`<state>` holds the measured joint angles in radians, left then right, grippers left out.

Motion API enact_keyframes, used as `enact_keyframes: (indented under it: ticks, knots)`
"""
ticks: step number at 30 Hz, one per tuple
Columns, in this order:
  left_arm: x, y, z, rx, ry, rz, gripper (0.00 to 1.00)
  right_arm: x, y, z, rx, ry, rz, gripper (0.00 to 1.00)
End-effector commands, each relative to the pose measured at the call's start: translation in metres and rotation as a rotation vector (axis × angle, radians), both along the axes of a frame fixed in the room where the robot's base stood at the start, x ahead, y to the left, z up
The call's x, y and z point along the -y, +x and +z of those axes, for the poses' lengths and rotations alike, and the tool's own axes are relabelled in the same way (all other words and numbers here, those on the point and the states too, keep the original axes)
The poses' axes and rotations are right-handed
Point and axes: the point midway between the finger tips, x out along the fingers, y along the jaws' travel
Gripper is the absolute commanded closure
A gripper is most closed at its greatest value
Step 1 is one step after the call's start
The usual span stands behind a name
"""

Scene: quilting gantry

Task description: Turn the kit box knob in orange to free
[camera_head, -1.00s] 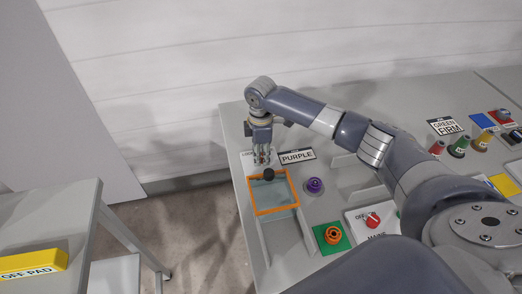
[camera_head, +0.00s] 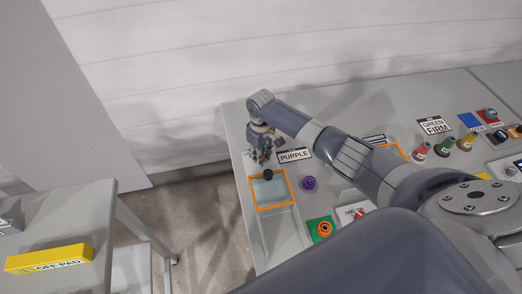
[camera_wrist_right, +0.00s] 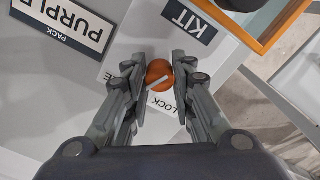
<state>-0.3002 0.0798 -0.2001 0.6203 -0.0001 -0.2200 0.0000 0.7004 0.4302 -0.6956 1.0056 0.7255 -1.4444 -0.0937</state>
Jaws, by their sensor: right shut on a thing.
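The kit box knob (camera_wrist_right: 158,74) is round and orange with a white pointer line, which lies slanted, in the right wrist view. A white plate under it reads LOCK (camera_wrist_right: 165,103) on one side; the rest of its lettering is partly hidden by the fingers. My right gripper (camera_wrist_right: 159,80) is shut on the knob, one finger on each side. In the head view, my right gripper (camera_head: 263,160) points down at the table's far left corner and hides the knob. The orange-framed kit box (camera_head: 278,208) with a clear top and a black ball handle (camera_head: 268,174) is just in front. My left gripper is not in view.
A PURPLE sign (camera_head: 294,155) and purple spool (camera_head: 309,183) stand right of the box. An orange spool (camera_head: 324,229) sits on a green pad, near a red dial (camera_head: 361,215). A side table with a yellow OFF PAD block (camera_head: 50,258) is at left.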

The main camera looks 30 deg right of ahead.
Motion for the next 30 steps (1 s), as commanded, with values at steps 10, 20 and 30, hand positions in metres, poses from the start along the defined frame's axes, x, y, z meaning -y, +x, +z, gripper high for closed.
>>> enact_keyframes:
  ticks: [10, 20, 30]
  knots:
    - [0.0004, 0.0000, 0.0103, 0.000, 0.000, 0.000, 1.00, -0.0001, 0.0002, 0.0004, 0.001, 0.000, -0.104, 1.00]
    - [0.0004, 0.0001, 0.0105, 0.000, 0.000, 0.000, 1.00, -0.0001, 0.0004, -0.0001, 0.001, 0.000, -0.115, 1.00]
    - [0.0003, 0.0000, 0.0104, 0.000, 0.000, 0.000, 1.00, 0.0000, 0.0003, 0.0000, 0.001, 0.000, -0.114, 0.56]
